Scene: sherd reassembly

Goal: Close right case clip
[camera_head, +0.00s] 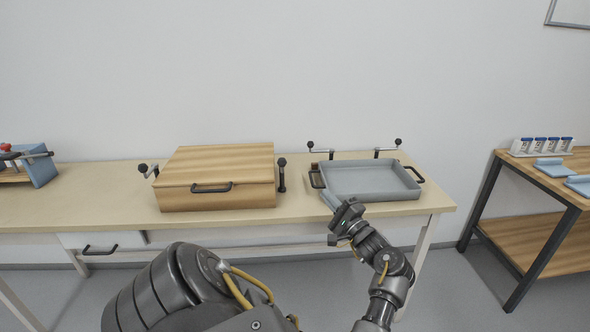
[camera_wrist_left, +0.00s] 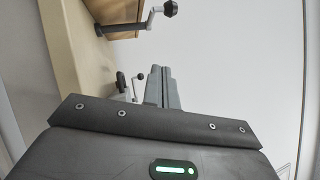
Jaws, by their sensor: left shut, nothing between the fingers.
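The wooden case (camera_head: 218,180) sits on the bench with its lid down and a black handle (camera_head: 211,188) in front. Its right clip (camera_head: 282,174) stands at the case's right side, a black-knobbed lever pointing up. The left clip (camera_head: 148,170) leans outward, with its metal arm reaching to the case. My left gripper (camera_head: 331,200) is shut and empty, right of the right clip and apart from it, by the tray's front left corner. In the left wrist view its fingers (camera_wrist_left: 161,75) are together, and a black-knobbed lever (camera_wrist_left: 167,9) shows beside the wooden case (camera_wrist_left: 112,12). My right gripper is out of view.
A grey-blue tray (camera_head: 420,187) with black side handles lies right of the case. Two black-knobbed metal cranks (camera_head: 322,150) (camera_head: 386,150) stand behind it. A side table (camera_head: 540,176) with vials stands at the far right.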

